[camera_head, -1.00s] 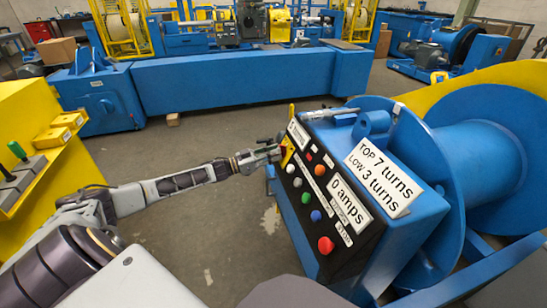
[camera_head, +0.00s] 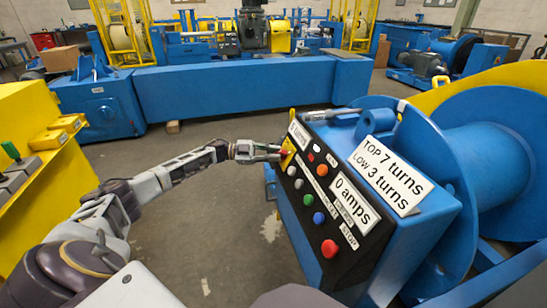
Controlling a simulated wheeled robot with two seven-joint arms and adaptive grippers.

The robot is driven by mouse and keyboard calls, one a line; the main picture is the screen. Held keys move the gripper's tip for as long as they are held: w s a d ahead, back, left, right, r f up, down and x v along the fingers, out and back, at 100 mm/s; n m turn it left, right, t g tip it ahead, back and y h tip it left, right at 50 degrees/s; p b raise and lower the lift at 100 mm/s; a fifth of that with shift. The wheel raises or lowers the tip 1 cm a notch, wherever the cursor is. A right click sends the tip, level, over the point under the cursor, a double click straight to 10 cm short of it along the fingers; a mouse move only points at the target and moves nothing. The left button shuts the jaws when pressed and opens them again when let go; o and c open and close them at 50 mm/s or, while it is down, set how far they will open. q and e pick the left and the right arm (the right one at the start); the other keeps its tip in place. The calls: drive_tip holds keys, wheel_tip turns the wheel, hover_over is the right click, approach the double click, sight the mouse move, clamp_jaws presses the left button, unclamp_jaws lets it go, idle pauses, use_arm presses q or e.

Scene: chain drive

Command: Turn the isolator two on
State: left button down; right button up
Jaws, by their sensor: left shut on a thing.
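A blue control box with a black panel (camera_head: 326,222) stands at the centre right. A yellow plate (camera_head: 286,161), apparently the isolator's, is at the panel's upper left edge, with a small red part beside the fingertips. My left gripper (camera_head: 279,153) reaches it from the left and is shut on what looks like the isolator handle. The fingers mostly hide the handle, so its angle and its number cannot be read. My right gripper is not in view.
The panel carries several coloured buttons, with a large red one (camera_head: 329,248) low down. A white sign (camera_head: 391,175) lies on the box top. A blue drum (camera_head: 480,165) stands at right, a yellow console (camera_head: 30,135) at left. Grey floor (camera_head: 205,230) is open between.

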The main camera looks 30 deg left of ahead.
use_arm(q)
drive_tip(key=shift+m+g, duration=0.3)
drive_tip(key=shift+m, duration=0.3)
drive_tip(key=c, duration=1.4)
unclamp_jaws()
drive_tip(key=v, duration=1.2)
